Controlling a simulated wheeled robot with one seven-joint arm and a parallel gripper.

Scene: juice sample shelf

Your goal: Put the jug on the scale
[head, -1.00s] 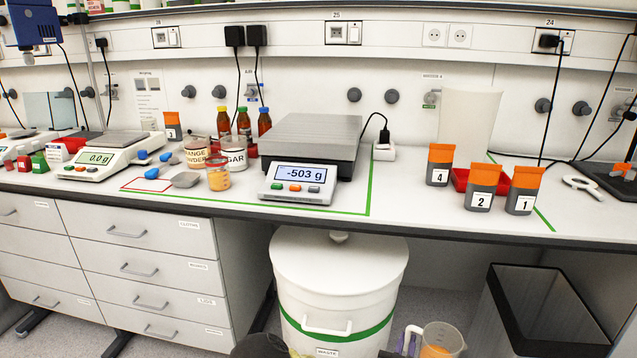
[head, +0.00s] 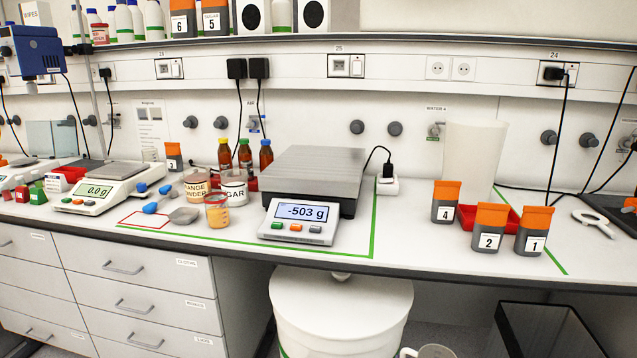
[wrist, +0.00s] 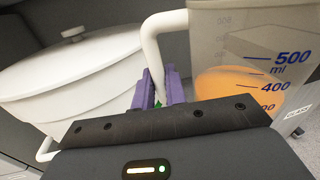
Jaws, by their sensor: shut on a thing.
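The jug (wrist: 235,45) is clear with blue millilitre marks, a white handle and orange liquid inside. My gripper (wrist: 160,92) is shut on the jug's white handle between its purple fingers, in the wrist view. In the head view only the top of the jug (head: 428,351) shows at the bottom edge, below the bench top; my gripper is out of that view. The scale (head: 312,180) has a bare grey metal plate and stands on the bench. Its display (head: 302,212) reads -503 g.
A white lidded bin (head: 340,300) stands under the bench front; it also shows beside my gripper in the wrist view (wrist: 70,80). A black open bin (head: 548,330) is at right. Orange-topped pouches (head: 490,228) and a small beaker (head: 216,212) flank the scale.

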